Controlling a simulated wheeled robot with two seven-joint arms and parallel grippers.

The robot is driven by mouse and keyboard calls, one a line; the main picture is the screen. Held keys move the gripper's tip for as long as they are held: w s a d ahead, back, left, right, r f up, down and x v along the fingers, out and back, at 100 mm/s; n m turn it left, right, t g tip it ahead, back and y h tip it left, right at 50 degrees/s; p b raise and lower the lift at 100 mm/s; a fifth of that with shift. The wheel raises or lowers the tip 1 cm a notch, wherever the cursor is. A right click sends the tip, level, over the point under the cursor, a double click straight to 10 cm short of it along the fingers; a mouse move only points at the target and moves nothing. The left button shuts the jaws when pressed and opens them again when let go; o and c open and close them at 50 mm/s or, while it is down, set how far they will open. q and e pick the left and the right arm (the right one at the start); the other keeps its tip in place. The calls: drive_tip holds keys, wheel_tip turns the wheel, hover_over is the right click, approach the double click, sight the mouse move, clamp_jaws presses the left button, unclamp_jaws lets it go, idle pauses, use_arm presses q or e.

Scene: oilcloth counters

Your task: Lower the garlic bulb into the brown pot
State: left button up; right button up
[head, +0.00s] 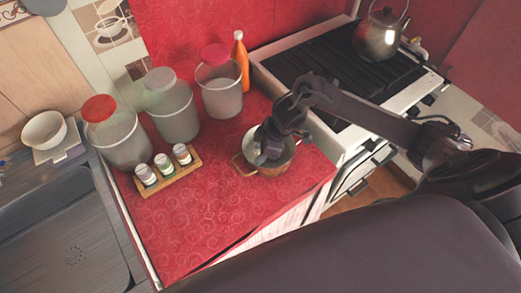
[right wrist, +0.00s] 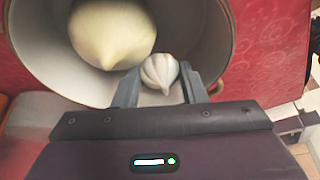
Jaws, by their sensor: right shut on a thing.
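The brown pot (head: 247,166) stands on the red counter near its right edge; its grey inside wall (right wrist: 40,55) fills much of the right wrist view. My right gripper (head: 264,150) reaches down into the pot's mouth in the head view. In the right wrist view the garlic bulb (right wrist: 159,72), white and ribbed, sits between the fingertips of my right gripper (right wrist: 160,88), which is shut on it. A larger pale yellow, onion-shaped thing (right wrist: 112,32) lies inside the pot beyond the garlic. The garlic is hidden in the head view. My left gripper is not in view.
A wooden rack (head: 168,172) with small jars stands left of the pot. Large canisters (head: 170,105) and an orange bottle (head: 241,60) stand behind. The stove (head: 330,65) with a kettle (head: 380,35) is at the right, the sink (head: 70,235) at the left.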

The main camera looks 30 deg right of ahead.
drive_tip(key=shift+f+b, duration=0.3)
drive_tip(key=shift+f, duration=0.25)
idle(0.4)
drive_tip(key=o, duration=1)
drive_tip(key=v, duration=0.8)
drive_tip(key=shift+w+a, duration=0.1)
